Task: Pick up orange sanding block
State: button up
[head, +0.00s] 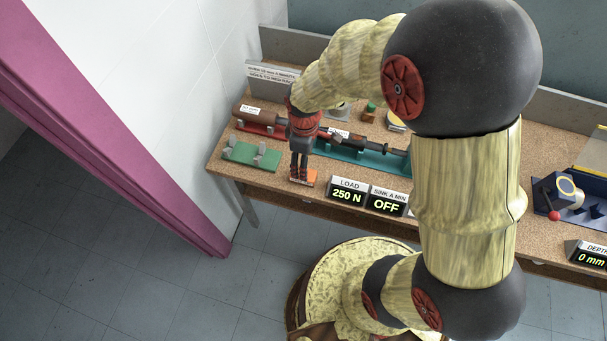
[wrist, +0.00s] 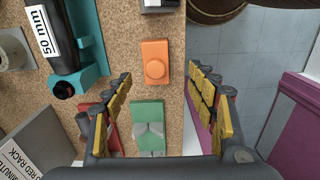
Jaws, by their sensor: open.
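The orange sanding block (wrist: 155,75) lies flat on the cork-coloured bench near its front edge, with a round orange knob on top. In the head view the block (head: 310,178) is partly hidden behind my fingers. My gripper (head: 299,178) points down right over it. In the wrist view my gripper (wrist: 160,76) is open and empty, with one finger to each side of the block and gaps between. I cannot tell the exact height of the fingertips above the bench.
A green fixture (head: 250,153) stands left of the block. A teal cradle (head: 350,155) holding a dark cylinder lies behind. The load display (head: 348,191) stands close on the right. The bench front edge is near, with open floor beyond.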

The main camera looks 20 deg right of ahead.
aim_at(312, 175)
notch_tip(312, 175, down, 2)
jog(key=shift+f+b, duration=0.25)
jog(key=shift+b, duration=0.1)
jog(key=shift+w+f+b, duration=0.25)
jog(key=shift+f+b, duration=0.2)
jog(key=shift+f, duration=0.9)
jog(key=shift+w+f+b, duration=0.2)
jog(key=shift+f+b, duration=0.25)
jog(key=shift+f, duration=0.9)
jog(key=c, duration=0.3)
jog(key=shift+r, duration=0.1)
jog(key=c, duration=1)
